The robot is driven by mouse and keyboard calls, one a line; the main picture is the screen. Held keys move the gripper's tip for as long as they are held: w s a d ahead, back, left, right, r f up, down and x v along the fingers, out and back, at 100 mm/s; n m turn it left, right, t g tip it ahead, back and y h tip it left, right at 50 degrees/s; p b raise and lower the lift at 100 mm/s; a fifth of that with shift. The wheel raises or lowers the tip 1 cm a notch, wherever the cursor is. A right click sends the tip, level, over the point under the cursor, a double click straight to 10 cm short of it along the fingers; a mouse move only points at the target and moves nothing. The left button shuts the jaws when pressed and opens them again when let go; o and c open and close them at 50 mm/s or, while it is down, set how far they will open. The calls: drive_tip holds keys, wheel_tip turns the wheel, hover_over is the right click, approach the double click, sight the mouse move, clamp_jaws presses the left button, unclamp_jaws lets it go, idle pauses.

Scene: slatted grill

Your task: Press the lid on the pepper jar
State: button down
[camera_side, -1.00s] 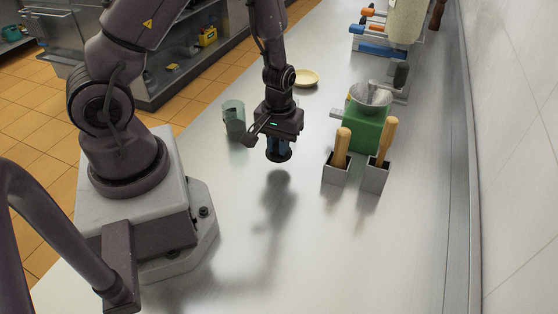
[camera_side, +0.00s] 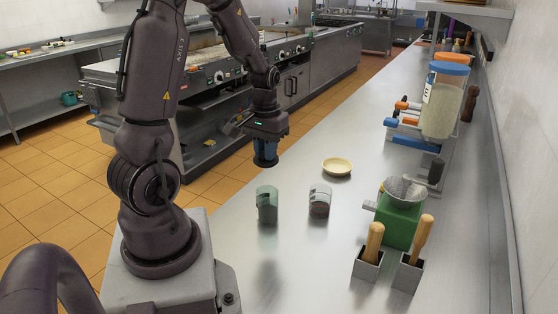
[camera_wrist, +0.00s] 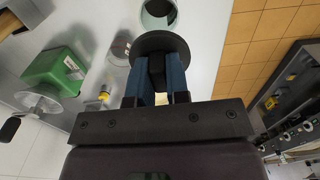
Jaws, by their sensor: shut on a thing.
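My gripper (camera_side: 265,150) is shut on a dark round lid (camera_wrist: 160,42) and holds it in the air, above the worktop. The blue fingers of my gripper (camera_wrist: 157,78) close on the lid's middle in the wrist view. An open, greenish clear jar (camera_side: 267,208) stands upright below the gripper in the side view. It also shows in the wrist view (camera_wrist: 156,20), partly hidden by the lid. A second clear jar (camera_side: 319,203) with dark contents stands to its right; it also shows in the wrist view (camera_wrist: 119,49). I cannot tell which is the pepper jar. The lid touches neither jar.
A cream bowl (camera_side: 337,166) lies behind the jars. A green box with a metal funnel (camera_side: 401,212) and two holders with wooden handles (camera_side: 371,245) stand at right. Tall containers (camera_side: 443,100) stand farther back. The worktop (camera_side: 330,265) is clear in front.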

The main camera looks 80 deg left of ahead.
idle(0.3)
wheel_tip(320, 180, down, 7)
idle(0.8)
drive_tip(key=shift+f, duration=0.95)
idle(1.0)
drive_tip(key=c, duration=1)
unclamp_jaws()
wheel_tip(320, 180, up, 13)
